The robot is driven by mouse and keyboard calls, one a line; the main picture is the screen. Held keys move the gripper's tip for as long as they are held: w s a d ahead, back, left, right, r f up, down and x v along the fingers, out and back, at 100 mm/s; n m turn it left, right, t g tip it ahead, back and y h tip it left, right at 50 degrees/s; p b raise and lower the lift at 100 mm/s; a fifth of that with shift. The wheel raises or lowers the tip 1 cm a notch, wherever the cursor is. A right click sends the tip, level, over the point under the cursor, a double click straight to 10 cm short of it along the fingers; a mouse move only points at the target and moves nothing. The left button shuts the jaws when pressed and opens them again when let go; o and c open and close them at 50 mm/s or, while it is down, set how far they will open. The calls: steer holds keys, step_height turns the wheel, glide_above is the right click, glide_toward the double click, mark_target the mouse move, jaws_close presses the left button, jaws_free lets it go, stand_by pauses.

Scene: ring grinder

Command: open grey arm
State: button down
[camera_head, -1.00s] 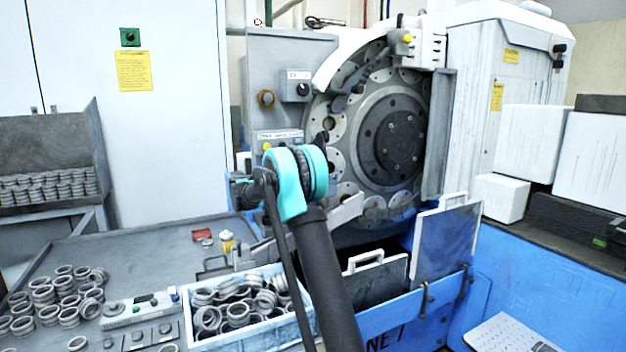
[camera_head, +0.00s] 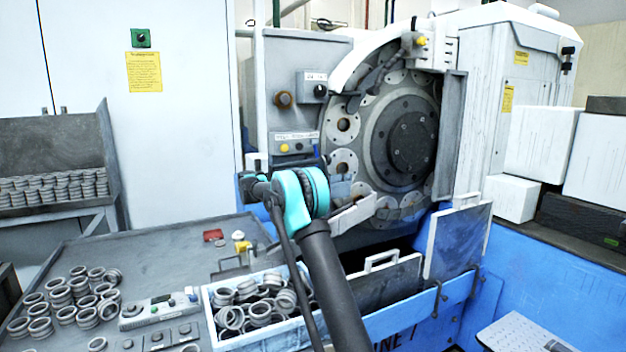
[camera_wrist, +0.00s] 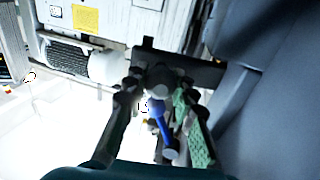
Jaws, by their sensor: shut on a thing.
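A light grey arm (camera_head: 354,214) sticks out at the lower front of the ring grinder's round disc (camera_head: 410,143). Part of it is behind my arm. In the wrist view the fingers of my gripper (camera_wrist: 160,85) are closed in around a rounded grey piece at the end of a dark bar (camera_wrist: 200,72); I take this for the grey arm, but the picture is dim there. A blue lever (camera_wrist: 158,115) shows between the fingers. In the head view my teal wrist joint hides most of the gripper.
A blue bin (camera_head: 255,340) of metal rings stands at the front, beside loose rings (camera_head: 70,297) on the grey table (camera_head: 160,255). A panel with knobs (camera_head: 297,110) is left of the disc. Dark plates with handles (camera_head: 458,240) stand right of my arm.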

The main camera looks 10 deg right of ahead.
steer(key=c, duration=1.2)
jaws_free()
steer(key=a, duration=1.2)
steer(key=shift+s, duration=0.2)
